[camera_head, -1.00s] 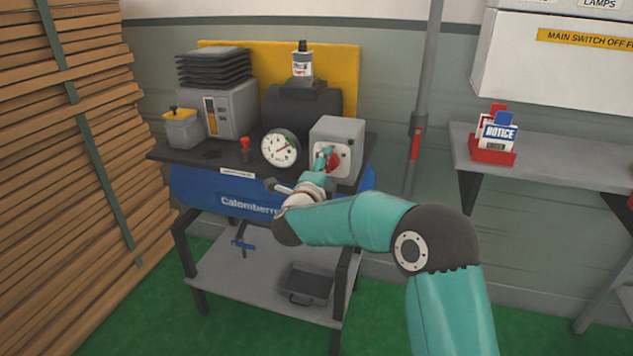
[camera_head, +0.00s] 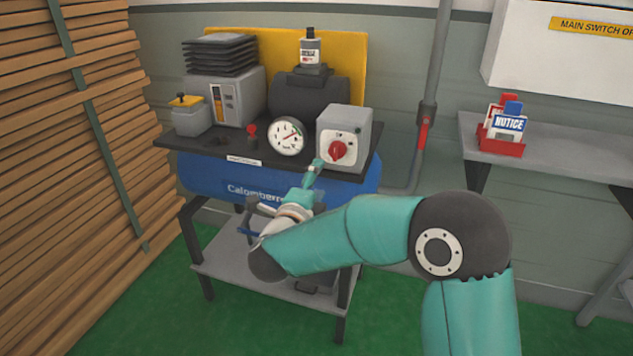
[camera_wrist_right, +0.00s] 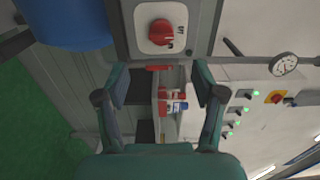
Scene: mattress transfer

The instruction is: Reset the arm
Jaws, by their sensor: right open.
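My right arm reaches in from the lower right in the head view. Its teal gripper (camera_head: 312,173) is in front of the compressor, just below and left of the grey switch box (camera_head: 357,126) with the red rotary knob (camera_head: 339,150). In the right wrist view the gripper (camera_wrist_right: 155,78) is open, its two fingers apart with nothing held between them. The red knob (camera_wrist_right: 161,32) shows ahead, above the fingertips and apart from them. My left gripper is not in view.
The blue compressor (camera_head: 230,184) stands on a grey stand (camera_head: 225,265), with a pressure gauge (camera_head: 287,137) on top. Stacked wooden boards (camera_head: 60,200) fill the left side. A shelf (camera_head: 560,162) with a red notice holder (camera_head: 502,142) is at right. Green floor (camera_head: 400,315) lies below.

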